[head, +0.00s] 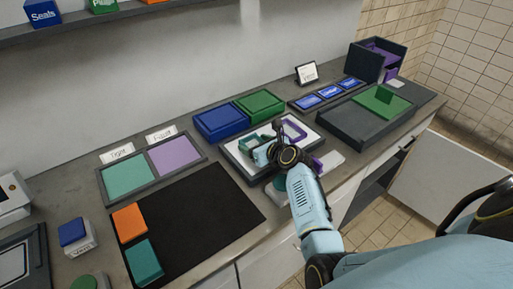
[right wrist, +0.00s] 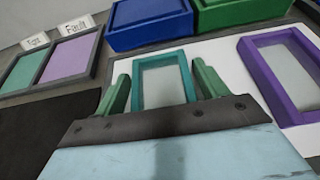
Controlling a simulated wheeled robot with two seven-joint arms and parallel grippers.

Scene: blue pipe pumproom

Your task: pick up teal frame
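The teal frame (head: 250,141) is a hollow rectangle on a white-topped dark tray (head: 235,152) in the middle of the counter. In the right wrist view the frame (right wrist: 137,86) lies straight ahead, its near end hidden by my gripper. My right gripper (right wrist: 161,82) is open, with one green finger at each side of the frame. I cannot tell whether the fingers touch it or are still above it. In the head view my right gripper (head: 261,150) covers part of the frame. My left gripper is not in view.
A purple frame (right wrist: 262,82) lies right of the teal one on the same tray. Blue (head: 221,122) and green (head: 260,104) boxes stand just behind. A black mat (head: 205,210) with orange (head: 129,219) and teal (head: 144,262) blocks lies left; its middle is clear.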

